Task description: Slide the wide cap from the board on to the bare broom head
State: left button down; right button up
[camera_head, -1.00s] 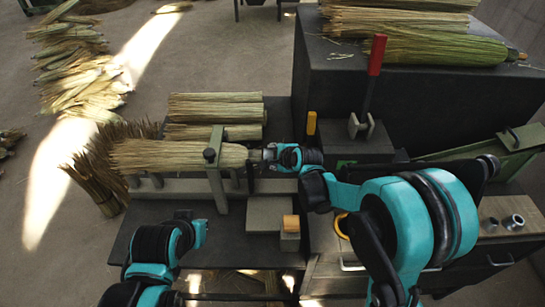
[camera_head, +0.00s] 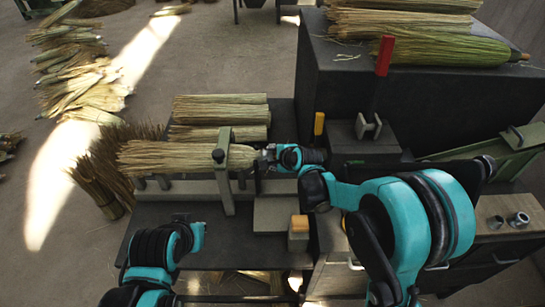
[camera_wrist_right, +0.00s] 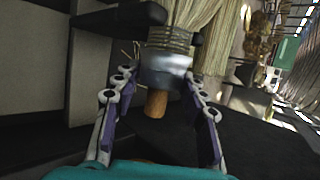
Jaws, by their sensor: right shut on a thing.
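The bare broom head (camera_head: 170,157) lies level in the clamp (camera_head: 226,180), its bristles to the left. In the right wrist view its neck (camera_wrist_right: 168,38) shows wire turns, with a wooden stub (camera_wrist_right: 156,104) sticking out. The silver wide cap (camera_wrist_right: 160,76) is around the stub, close against the wire turns; I cannot tell how far it is seated. My right gripper (camera_head: 268,158) is at the neck, its fingers on both sides of the cap and shut on it. My left gripper (camera_head: 198,236) is low on the left, apart from the broom; its fingers are not clear.
The board (camera_head: 500,207) at the right bears two small metal rings (camera_head: 518,219). A red-handled lever (camera_head: 384,56) and a yellow-topped post (camera_head: 319,124) stand behind my right arm. More broom bundles (camera_head: 220,108) lie behind the clamp. A wooden block (camera_head: 299,224) is in front.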

jog(key=o, duration=0.9)
jog(key=v, duration=1.2)
jog(key=s+d+n+h, duration=0.1)
jog(key=s+d+n, duration=0.3)
jog(key=s, duration=0.3)
jog(key=s+d+f+n+g+h, duration=0.1)
jog(key=s+d+n+h, duration=0.1)
jog(key=s+d+n, duration=0.2)
jog(key=s+d+n+h, duration=0.1)
jog(key=s+d+n, duration=0.3)
jog(key=s+n, duration=0.4)
jog(key=shift+s+d+f+g, duration=0.1)
jog(key=shift+s+d+g, duration=0.1)
jog(key=shift+s, duration=0.55)
jog(key=shift+s+d+f+g, duration=0.1)
jog(key=shift+s+d, duration=0.05)
jog(key=shift+s, duration=0.6)
